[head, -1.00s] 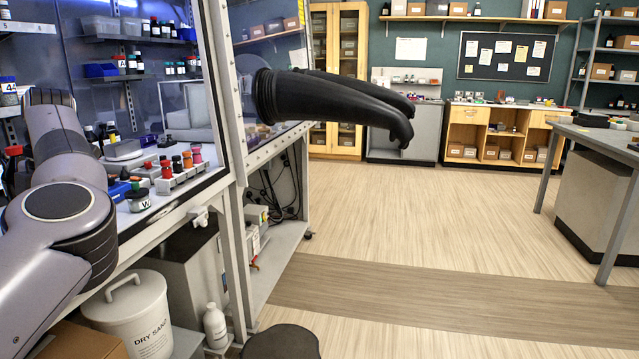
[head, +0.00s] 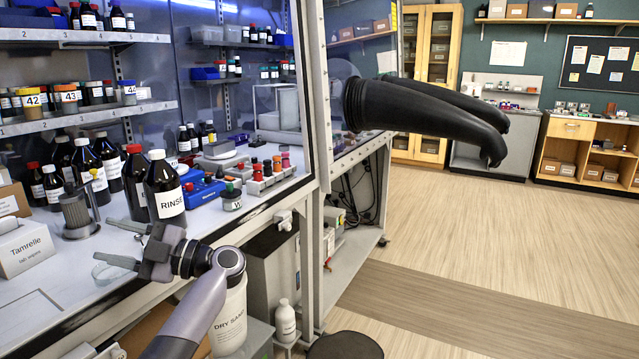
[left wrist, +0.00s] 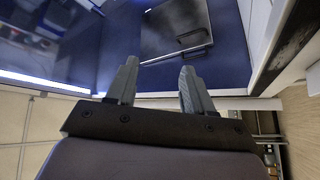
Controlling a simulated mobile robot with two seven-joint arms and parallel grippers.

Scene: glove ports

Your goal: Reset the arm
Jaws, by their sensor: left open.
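My left arm comes in from the bottom of the head view. Its gripper (head: 124,244) is in front of the cabinet's work surface, near its front edge, with the fingers pointing left. The two fingers are apart and nothing shows between them. In the left wrist view the same gripper (left wrist: 155,85) has both grey fingers spread, with a dark blue surface and a dark flat panel with handles beyond them. A brown RINSE bottle (head: 165,190) stands just behind the gripper in the head view. My right gripper is not in view.
Black gloves (head: 430,110) stick out from the cabinet's glove port at the right. A white Tamrelle box (head: 27,248) and several brown bottles stand on the work surface (head: 60,290). A DRY SAND bucket (head: 230,325) is below. The floor (head: 500,240) at the right is clear.

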